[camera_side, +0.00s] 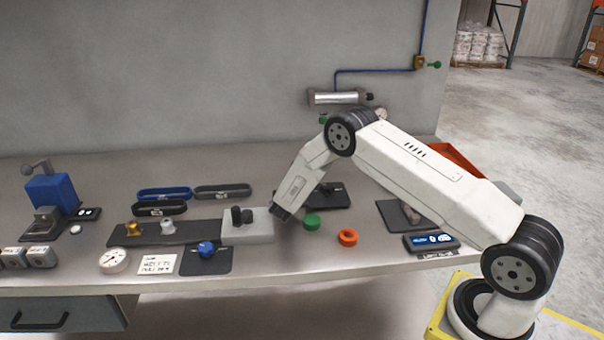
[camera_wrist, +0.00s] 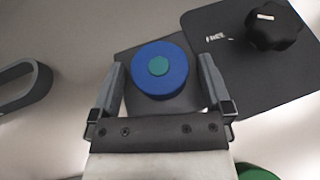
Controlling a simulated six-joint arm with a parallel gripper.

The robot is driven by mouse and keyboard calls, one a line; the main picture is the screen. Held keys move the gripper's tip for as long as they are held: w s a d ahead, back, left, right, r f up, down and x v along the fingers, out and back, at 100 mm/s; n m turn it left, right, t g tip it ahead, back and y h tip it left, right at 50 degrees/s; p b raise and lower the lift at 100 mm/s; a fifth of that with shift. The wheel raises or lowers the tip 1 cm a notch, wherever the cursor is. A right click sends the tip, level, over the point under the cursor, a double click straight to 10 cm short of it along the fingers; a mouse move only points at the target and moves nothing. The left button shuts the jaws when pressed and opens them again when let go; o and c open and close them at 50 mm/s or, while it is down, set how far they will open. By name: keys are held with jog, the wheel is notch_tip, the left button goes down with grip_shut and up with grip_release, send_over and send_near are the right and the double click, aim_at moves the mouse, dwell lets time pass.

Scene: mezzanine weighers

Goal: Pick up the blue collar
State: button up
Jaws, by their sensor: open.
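The blue collar (camera_wrist: 138,72) is a round blue ring with a teal round centre, seen in the wrist view. It lies over a dark grey square pad (camera_wrist: 133,103). My gripper (camera_wrist: 162,66) is open, with one finger to the left and one to the right of the collar. Small gaps show between the fingers and the collar, so I see no grip on it. In the side view my gripper (camera_side: 281,213) points down low over the bench, and the collar is hidden there.
A green collar (camera_side: 312,221) and an orange ring (camera_side: 348,237) lie close to the right of my gripper. A grey block (camera_side: 250,231) with black knobs stands just left. A black mat with a black knob (camera_wrist: 275,30) lies beside the collar. Oval trays (camera_side: 222,191) lie behind.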

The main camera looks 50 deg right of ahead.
jog(key=c, duration=1.2)
jog(key=shift+o, duration=0.2)
jog(key=shift+r, duration=0.15)
jog(key=shift+r, duration=0.4)
notch_tip(320, 180, up, 2)
jog(key=shift+s+a+r, duration=0.1)
jog(key=shift+s+r, duration=0.05)
jog(key=shift+r, duration=0.1)
jog(key=s+a+r, duration=0.4)
jog(key=s+r, duration=0.5)
jog(key=s, duration=0.4)
jog(key=shift+r, duration=0.25)
